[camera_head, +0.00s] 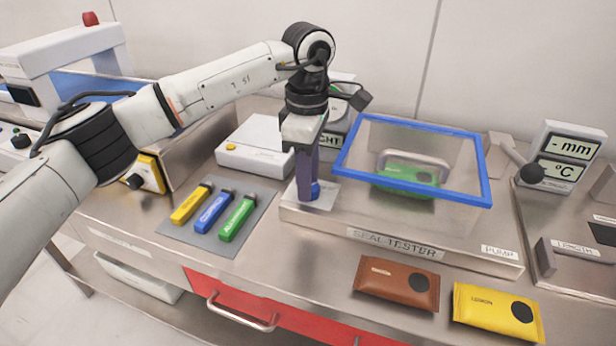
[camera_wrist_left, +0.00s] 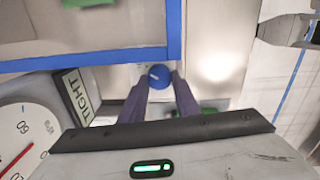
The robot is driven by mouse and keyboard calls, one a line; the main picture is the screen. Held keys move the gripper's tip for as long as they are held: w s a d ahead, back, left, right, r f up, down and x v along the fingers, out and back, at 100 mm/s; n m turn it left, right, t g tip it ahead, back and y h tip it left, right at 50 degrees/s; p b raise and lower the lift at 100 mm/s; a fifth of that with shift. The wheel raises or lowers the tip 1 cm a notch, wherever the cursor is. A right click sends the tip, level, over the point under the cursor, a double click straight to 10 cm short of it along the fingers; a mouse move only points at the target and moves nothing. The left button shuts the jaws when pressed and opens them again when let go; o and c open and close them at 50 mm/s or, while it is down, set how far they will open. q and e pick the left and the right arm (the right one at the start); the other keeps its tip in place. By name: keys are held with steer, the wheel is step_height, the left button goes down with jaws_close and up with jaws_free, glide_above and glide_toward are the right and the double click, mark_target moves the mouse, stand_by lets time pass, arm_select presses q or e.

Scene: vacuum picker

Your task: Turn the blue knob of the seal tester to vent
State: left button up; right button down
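The seal tester (camera_head: 400,238) is a low metal box with a blue-framed clear lid (camera_head: 487,185) and a green packet (camera_head: 405,180) under the lid. Its small blue knob (camera_head: 315,190) is at the left front, partly hidden by my left gripper (camera_head: 306,205). The left gripper points down at the knob, its two purple fingers on either side. In the left wrist view, the knob (camera_wrist_left: 158,76) shows between the fingertips with a pale pointer mark. I cannot tell whether the fingers press on it. My right gripper is not in view.
A gauge with a partly hidden label (camera_wrist_left: 73,95) stands behind the gripper. Blue, yellow and green tools lie on a grey mat (camera_head: 200,238) to the left. Brown (camera_head: 397,285) and yellow (camera_head: 497,312) packets lie in front. A display stand (camera_head: 572,150) is at the right.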

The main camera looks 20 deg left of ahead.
arm_select(q)
steer(key=shift+n, duration=0.5)
steer(key=shift+r+n, duration=0.1)
steer(key=shift+n, duration=0.9)
steer(key=n, duration=0.3)
steer(key=shift+n, duration=0.3)
steer(key=n, duration=0.3)
steer(key=shift+d+n, duration=0.1)
steer(key=shift+n, duration=2)
steer(key=shift+r, duration=0.1)
steer(key=o, duration=1)
steer(key=shift+s, duration=0.1)
steer(key=shift+o, duration=0.2)
